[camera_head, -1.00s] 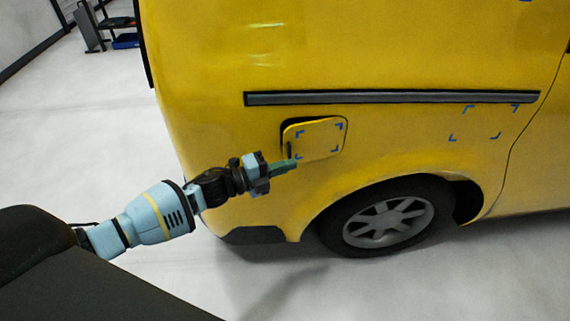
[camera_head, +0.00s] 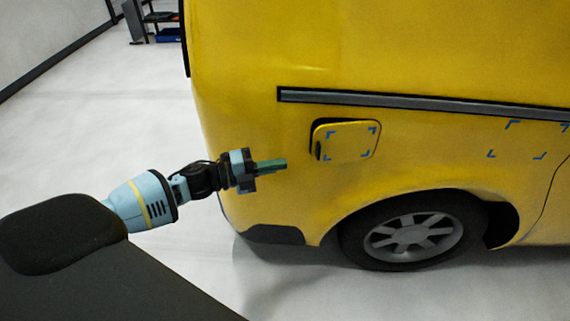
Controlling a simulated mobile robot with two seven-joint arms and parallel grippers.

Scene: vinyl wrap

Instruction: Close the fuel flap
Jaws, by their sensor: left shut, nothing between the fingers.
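The fuel flap (camera_head: 352,143) is a yellow rounded panel with blue corner marks on the side of the yellow van (camera_head: 430,60). It lies close to the body, with a dark gap along its top and left edges. I cannot tell whether it sits fully flush. My left gripper (camera_head: 284,164) is shut and empty, with its green fingers pointing right. In the picture its tips are left of and slightly below the flap, apart from it. My right gripper is not in view.
A grey trim rail (camera_head: 420,103) runs along the van above the flap. The rear wheel (camera_head: 413,237) is below the flap. A dark shelf unit (camera_head: 152,22) stands far back at the left. The pale floor (camera_head: 100,120) left of the van is clear.

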